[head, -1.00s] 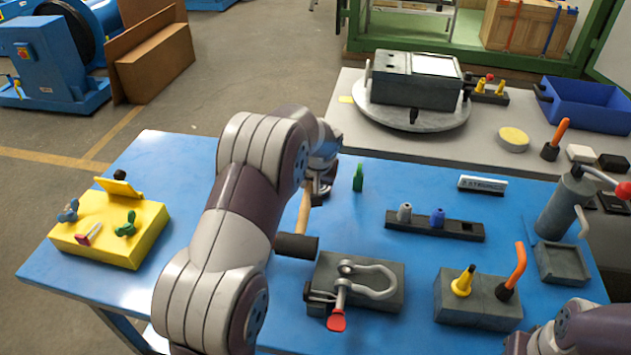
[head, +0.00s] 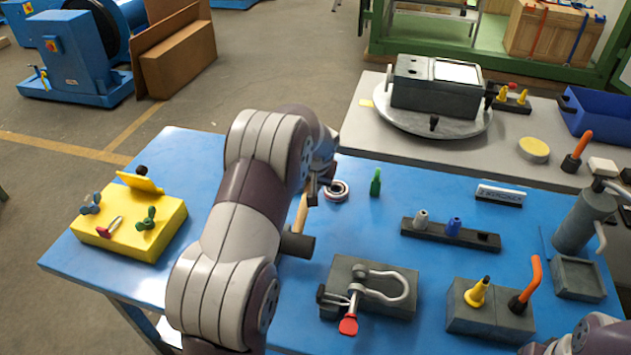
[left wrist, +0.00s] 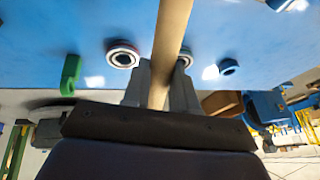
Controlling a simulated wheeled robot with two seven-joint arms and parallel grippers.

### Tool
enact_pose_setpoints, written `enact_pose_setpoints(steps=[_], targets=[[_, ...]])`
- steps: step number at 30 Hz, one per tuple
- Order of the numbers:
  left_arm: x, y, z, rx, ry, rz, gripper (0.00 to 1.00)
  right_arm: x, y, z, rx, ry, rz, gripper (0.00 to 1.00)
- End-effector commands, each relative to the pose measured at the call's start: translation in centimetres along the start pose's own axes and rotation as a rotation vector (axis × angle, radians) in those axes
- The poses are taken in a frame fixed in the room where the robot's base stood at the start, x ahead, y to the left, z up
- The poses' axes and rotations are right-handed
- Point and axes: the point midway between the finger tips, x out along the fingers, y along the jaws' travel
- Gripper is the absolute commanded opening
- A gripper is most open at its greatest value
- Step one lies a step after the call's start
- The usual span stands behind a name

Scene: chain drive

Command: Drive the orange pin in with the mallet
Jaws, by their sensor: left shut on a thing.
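The mallet has a dark cylindrical head (head: 298,245) and a pale wooden handle (head: 302,212). My left gripper (head: 314,190) is shut on the handle, which also shows between its fingers in the left wrist view (left wrist: 170,40). The head hangs over the blue table, just left of a dark block (head: 340,275) bearing a grey shackle (head: 388,285) and a red-ended lever (head: 349,324). A bent orange piece (head: 532,277) stands in another dark block (head: 490,318) at the right, beside a yellow cone. I cannot tell whether it is the orange pin. My right gripper is out of view.
A yellow block (head: 130,225) with small clamps stands at the left. A ring (head: 337,190) and a green piece (head: 376,183) are near the gripper. A dark rack (head: 450,233) and a grey cylinder (head: 583,220) stand right. The table's left middle is clear.

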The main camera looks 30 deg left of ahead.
Motion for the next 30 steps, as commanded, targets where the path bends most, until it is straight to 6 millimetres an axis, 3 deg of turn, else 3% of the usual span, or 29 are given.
enact_pose_setpoints(steps=[24, 30], targets=[[-7.4, 1.3, -3.0, 0.0, 0.003, 0.001, 0.0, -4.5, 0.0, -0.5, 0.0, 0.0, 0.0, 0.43], [-7.9, 1.5, -3.2, -0.002, 0.001, 0.0, 0.0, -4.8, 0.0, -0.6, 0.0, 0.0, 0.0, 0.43]])
